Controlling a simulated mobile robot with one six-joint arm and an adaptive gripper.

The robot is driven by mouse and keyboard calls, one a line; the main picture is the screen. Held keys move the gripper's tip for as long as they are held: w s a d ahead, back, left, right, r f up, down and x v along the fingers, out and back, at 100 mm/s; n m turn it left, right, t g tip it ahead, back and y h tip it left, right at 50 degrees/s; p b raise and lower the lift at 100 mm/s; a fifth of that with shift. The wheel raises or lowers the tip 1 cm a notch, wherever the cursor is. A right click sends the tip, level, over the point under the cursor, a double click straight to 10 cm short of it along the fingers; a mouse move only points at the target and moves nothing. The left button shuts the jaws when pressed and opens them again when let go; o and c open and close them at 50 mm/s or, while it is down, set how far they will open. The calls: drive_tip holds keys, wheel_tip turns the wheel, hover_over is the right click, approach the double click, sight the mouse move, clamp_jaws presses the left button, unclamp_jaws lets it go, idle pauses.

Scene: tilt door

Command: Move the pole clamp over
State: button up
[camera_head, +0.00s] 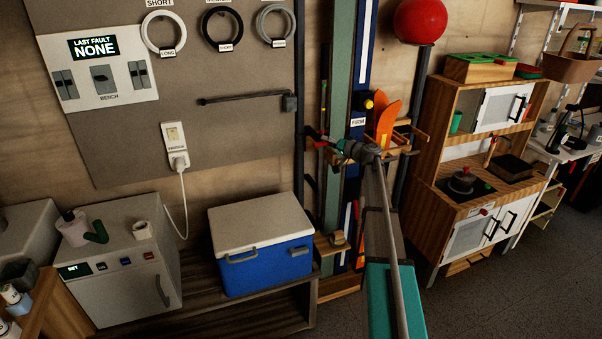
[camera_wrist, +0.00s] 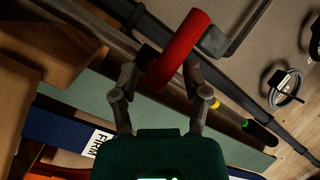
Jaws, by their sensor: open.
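A red cylindrical handle (camera_wrist: 180,50) lies slanted between the fingertips of my gripper (camera_wrist: 162,72) in the wrist view. Its lower end is close to the fingers; I cannot tell whether they touch it. The handle seems to belong to the pole clamp, whose body is mostly hidden. In the head view, the red handle (camera_head: 312,131) is small beside the dark upright pole (camera_head: 299,70). My gripper (camera_head: 323,139) is at the pole's right, jaws open. The pole also runs diagonally in the wrist view (camera_wrist: 237,84).
A dark bar (camera_head: 245,98) sticks out left from a bracket on the pole, above the handle. Green and blue boards (camera_head: 340,80) stand just right of the pole. A blue cooler (camera_head: 262,262) sits on the bench below. Orange scoops (camera_head: 386,122) hang close right.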

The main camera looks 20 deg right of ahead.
drive_tip(key=n+h+p, duration=0.1)
drive_tip(key=n, duration=0.1)
drive_tip(key=n+g+p, duration=0.1)
drive_tip(key=n+p, duration=0.1)
drive_tip(key=shift+a+r+h, duration=0.1)
drive_tip(key=shift+r+h, duration=0.2)
drive_tip(key=shift+h, duration=0.1)
drive_tip(key=n+g+h+p, duration=0.1)
drive_tip(key=n+h+p, duration=0.1)
drive_tip(key=n+p, duration=0.1)
drive_tip(key=shift+a+n+h, duration=0.15)
drive_tip(key=shift+n+h, duration=0.15)
drive_tip(key=p+v, duration=0.5)
drive_tip(key=v, duration=0.8)
drive_tip(key=s+a+f+g+p, duration=0.1)
drive_tip(key=s+a+g, duration=0.1)
drive_tip(key=s+a, duration=0.2)
drive_tip(key=s+a+g+p, duration=0.2)
drive_tip(key=s+a+g, duration=0.1)
drive_tip(key=a, duration=0.7)
drive_tip(key=s+a+f+g+p, duration=0.1)
drive_tip(key=s+a+g+p, duration=0.1)
drive_tip(key=s+a, duration=0.3)
drive_tip(key=shift+s+a+f+g, duration=0.3)
drive_tip(key=shift+a+g, duration=0.1)
drive_tip(key=shift+a, duration=1.2)
